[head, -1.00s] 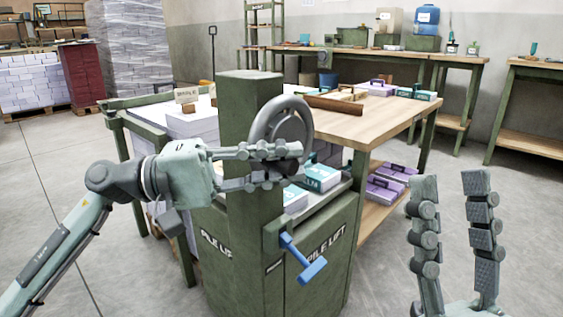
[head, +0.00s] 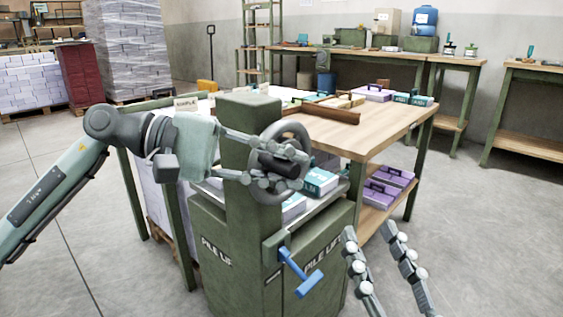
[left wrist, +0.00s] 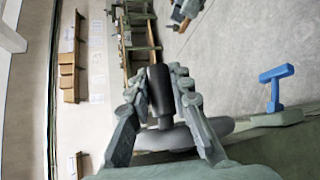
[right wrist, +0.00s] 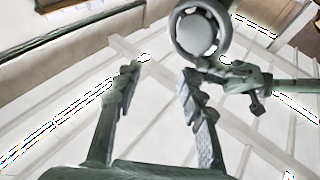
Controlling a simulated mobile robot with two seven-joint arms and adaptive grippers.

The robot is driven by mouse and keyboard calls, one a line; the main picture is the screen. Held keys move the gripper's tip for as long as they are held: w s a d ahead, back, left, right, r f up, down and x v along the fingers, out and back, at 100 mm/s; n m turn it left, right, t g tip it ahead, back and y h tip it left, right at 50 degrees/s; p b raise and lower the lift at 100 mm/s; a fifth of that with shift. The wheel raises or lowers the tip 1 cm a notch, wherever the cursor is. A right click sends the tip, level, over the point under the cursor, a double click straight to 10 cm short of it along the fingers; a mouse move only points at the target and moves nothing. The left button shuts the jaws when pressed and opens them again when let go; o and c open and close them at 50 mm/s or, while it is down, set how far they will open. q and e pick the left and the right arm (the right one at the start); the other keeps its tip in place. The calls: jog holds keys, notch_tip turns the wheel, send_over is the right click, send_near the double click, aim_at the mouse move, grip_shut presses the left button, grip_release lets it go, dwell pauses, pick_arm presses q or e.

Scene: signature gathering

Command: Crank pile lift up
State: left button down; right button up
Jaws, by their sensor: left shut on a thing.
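The green pile lift (head: 250,130) stands in the middle of the head view, with a grey handwheel (head: 283,129) on its post. My left gripper (head: 300,168) reaches across the wheel from the left. In the left wrist view, its fingers (left wrist: 160,78) close on both sides of the dark crank handle (left wrist: 160,90); the wheel rim shows just below. A blue T-shaped lever (head: 302,277) sticks out low on the lift's front. My right gripper (head: 369,231) is open and empty at the lower right, apart from the lift. The right wrist view also shows the wheel (right wrist: 178,38).
A wooden table (head: 400,115) with purple and teal boxes stands behind and right of the lift. More purple boxes (head: 385,190) lie on its lower shelf. The floor at right is clear.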

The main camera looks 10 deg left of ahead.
pick_arm(q)
jog(key=shift+w+d+r+n+p, duration=0.1)
jog(key=shift+w+r+n+p, duration=0.15)
jog(key=shift+r+p, duration=0.2)
pick_arm(e)
jog(key=shift+w+d+f+g+h, duration=0.1)
jog(key=shift+w+f+g+h, duration=0.2)
jog(key=shift+f, duration=0.4)
jog(key=shift+w+d+f+g+h, duration=0.1)
jog(key=shift+w+f+g, duration=0.1)
jog(key=shift+f+g, duration=0.4)
jog(key=shift+w+d+f+g+h, duration=0.1)
jog(key=shift+w+f+g+h, duration=0.15)
jog(key=shift+f, duration=0.55)
pick_arm(q)
jog(key=shift+r, duration=0.1)
jog(key=c, duration=1.5)
grip_release()
jog(key=shift+o, duration=0.8)
jog(key=v, duration=1.2)
jog(key=shift+r, duration=0.15)
jog(key=shift+d, duration=0.1)
